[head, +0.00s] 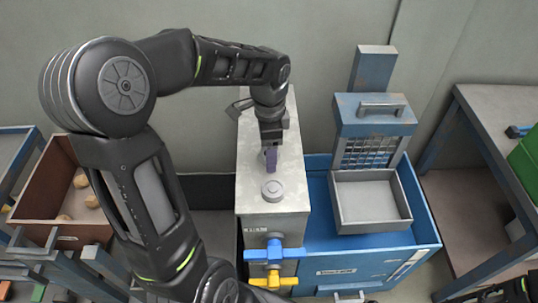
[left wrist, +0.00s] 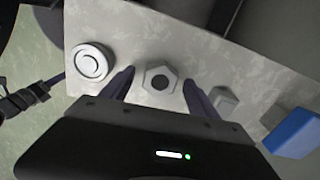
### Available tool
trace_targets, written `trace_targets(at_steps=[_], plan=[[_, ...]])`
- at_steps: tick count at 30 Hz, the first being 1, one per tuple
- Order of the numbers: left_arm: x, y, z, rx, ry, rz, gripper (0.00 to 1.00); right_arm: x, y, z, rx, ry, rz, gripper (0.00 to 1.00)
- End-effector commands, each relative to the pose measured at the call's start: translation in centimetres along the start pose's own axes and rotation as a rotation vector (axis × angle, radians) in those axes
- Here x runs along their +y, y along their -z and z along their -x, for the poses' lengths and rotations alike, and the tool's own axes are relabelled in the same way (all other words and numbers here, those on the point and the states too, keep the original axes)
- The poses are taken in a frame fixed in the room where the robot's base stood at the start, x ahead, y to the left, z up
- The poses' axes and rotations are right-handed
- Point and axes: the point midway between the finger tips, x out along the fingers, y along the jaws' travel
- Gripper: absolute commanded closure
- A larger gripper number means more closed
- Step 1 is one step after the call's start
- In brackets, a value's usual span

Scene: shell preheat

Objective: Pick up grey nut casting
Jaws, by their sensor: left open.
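The grey nut casting (left wrist: 148,75) is a hexagon with a dark round hole, lying on a pale speckled top in the left wrist view. My left gripper (left wrist: 159,77) is open, with one finger on each side of the nut; whether they touch it I cannot tell. In the head view, my left gripper (head: 270,158) points down over the top of the grey cabinet (head: 258,217), and the nut is not distinguishable there.
A round grey disc (head: 272,188) sits on the cabinet top near the gripper. Blue (head: 262,254) and yellow (head: 285,281) handles stick out of the cabinet front. A blue bench with a grey tray (head: 343,220) stands right; a brown bin (head: 30,190) stands left.

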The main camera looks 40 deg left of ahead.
Motion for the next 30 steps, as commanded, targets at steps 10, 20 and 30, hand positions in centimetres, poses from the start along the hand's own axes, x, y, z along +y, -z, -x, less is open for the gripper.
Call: trace_targets(at_steps=[10, 20, 30], plan=[[-0.01, 0.01, 0.04, 0.000, 0.000, 0.000, 0.35, 0.00, 0.00, 0.00, 0.000, 0.000, 0.000, 0.64], [-0.01, 0.01, 0.04, 0.000, 0.000, 0.000, 0.62, 0.00, 0.00, 0.00, 0.000, 0.000, 0.000, 0.64], [-0.01, 0.01, 0.04, 0.000, 0.000, 0.000, 0.90, 0.00, 0.00, 0.00, 0.000, 0.000, 0.000, 0.64]])
